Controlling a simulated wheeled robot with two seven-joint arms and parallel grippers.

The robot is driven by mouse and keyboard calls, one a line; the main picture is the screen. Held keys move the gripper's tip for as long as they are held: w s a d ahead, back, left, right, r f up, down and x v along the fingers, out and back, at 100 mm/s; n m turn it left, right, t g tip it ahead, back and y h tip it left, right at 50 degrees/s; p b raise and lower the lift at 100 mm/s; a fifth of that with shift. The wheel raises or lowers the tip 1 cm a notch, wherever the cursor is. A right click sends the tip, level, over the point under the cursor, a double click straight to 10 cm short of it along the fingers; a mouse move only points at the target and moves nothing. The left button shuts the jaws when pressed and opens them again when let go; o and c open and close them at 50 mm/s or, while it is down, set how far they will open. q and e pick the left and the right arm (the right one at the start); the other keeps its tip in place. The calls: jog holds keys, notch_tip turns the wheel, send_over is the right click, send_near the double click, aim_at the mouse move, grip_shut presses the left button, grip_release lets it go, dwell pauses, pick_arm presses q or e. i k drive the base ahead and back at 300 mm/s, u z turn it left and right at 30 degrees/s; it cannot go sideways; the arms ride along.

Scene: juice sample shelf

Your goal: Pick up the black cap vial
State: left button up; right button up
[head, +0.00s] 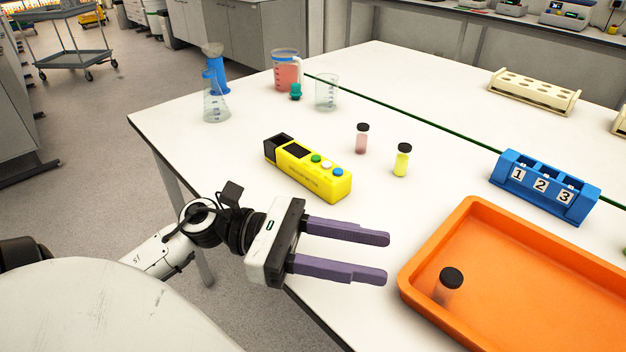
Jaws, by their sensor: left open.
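Several vials with black caps are in the head view. One with pinkish contents (362,139) stands upright on the white table. One with yellow contents (402,160) stands upright just right of it. Another black cap vial (447,287) stands in the orange tray (425,256), its contents hard to make out. My left gripper (388,257) is open and empty, its two purple fingers pointing right. It is at the table's near edge, left of the tray and touching none of the vials. My right gripper is not in view.
A yellow device with buttons (308,170) lies beyond my left gripper. A blue rack numbered 1, 2, 3 (544,187) stands behind the tray. A pink-filled beaker (286,72), a clear beaker (326,93) and a flask (215,104) stand farther back. A cream rack (534,94) is back right.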

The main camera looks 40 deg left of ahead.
aim_at(362, 135)
jog(key=u, duration=1.3)
